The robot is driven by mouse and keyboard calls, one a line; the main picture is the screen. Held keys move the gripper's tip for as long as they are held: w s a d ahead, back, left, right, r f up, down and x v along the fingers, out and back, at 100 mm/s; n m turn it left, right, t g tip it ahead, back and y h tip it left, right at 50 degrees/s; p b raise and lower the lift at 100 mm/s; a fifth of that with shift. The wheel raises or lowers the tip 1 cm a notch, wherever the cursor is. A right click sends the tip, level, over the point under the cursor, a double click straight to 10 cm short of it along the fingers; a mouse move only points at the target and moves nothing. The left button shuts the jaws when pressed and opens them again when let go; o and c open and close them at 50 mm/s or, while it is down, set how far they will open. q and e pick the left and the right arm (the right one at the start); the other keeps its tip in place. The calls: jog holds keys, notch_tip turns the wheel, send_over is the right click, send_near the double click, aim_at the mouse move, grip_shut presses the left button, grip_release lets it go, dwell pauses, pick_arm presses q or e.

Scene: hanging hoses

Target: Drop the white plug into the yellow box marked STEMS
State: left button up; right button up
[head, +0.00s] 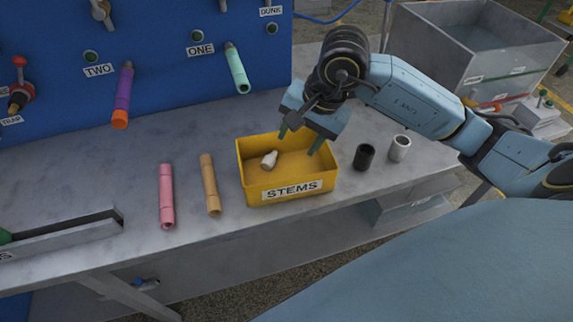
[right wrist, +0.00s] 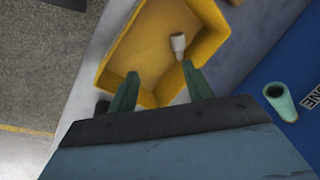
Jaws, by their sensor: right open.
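The white plug (head: 269,159) lies inside the yellow box marked STEMS (head: 291,190), toward the left part of its floor. It also shows in the right wrist view (right wrist: 178,44), near the box wall. My right gripper (head: 300,142) is above the box, its two green fingers spread apart with nothing between them. In the right wrist view the fingers (right wrist: 158,85) are open and the plug is beyond the right finger's tip. My left gripper is not in view.
A black cup (head: 364,157) and a grey cup (head: 400,148) stand right of the box. A pink tube (head: 166,196) and an orange tube (head: 210,184) lie left of it. Purple (head: 123,95) and mint (head: 237,68) hoses hang on the blue panel (head: 160,50) behind.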

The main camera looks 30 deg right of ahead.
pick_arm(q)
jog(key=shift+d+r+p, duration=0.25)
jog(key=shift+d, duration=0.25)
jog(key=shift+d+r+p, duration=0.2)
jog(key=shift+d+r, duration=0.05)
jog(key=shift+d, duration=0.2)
pick_arm(e)
jog(key=v, duration=1)
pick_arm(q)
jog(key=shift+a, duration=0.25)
